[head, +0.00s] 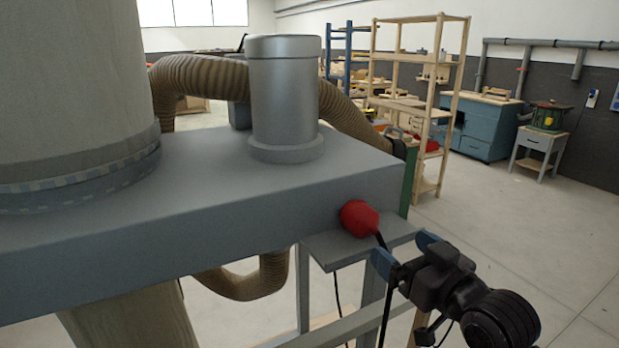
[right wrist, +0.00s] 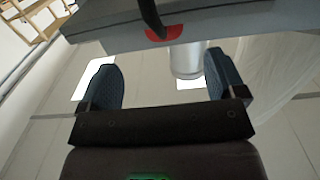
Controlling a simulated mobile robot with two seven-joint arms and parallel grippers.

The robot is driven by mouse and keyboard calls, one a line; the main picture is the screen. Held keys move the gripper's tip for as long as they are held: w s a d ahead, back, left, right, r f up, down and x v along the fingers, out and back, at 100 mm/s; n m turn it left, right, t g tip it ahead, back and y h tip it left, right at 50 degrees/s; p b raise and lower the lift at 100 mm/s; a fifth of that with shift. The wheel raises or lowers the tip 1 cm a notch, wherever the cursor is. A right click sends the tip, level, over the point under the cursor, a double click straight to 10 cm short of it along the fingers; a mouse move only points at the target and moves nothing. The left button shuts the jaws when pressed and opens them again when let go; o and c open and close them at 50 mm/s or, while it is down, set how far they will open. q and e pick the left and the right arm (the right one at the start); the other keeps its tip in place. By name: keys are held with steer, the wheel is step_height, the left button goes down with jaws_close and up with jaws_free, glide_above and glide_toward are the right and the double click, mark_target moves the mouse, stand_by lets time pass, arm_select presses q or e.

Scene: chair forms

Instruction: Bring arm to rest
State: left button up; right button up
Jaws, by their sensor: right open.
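My right gripper (head: 403,252) is at the lower right of the head view, its two blue fingers apart and nothing between them. It is in front of and just right of a red plug-like knob (head: 359,218) on the front face of a grey machine (head: 215,235). In the right wrist view the open fingers (right wrist: 162,80) show with a gap between them, and the red knob (right wrist: 165,34) with its black cable lies beyond them, apart from the fingertips. My left gripper is not in view.
The grey machine carries a metal cylinder (head: 284,100) and a large filter bag (head: 70,80). A ribbed hose (head: 200,80) runs behind. A small grey shelf (head: 350,243) juts out below the knob. Wooden shelving (head: 440,100) stands behind; the floor at right (head: 540,230) is clear.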

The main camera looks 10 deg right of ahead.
steer(key=s+d+f+m+g+h, duration=0.1)
steer(key=s+d+f+h, duration=0.15)
steer(key=f, duration=0.85)
steer(key=s+d+f+m+g+h, duration=0.1)
steer(key=s+d+f+m+h, duration=0.15)
steer(key=f, duration=0.85)
steer(key=s+d+f+g+h, duration=0.1)
steer(key=s+f+g, duration=0.2)
steer(key=s+f, duration=0.8)
step_height(320, 180, down, 4)
steer(key=shift+s+d+f+n, duration=0.1)
steer(key=shift+s+d+n, duration=0.25)
steer(key=shift+d, duration=0.05)
steer(key=shift+c, duration=0.3)
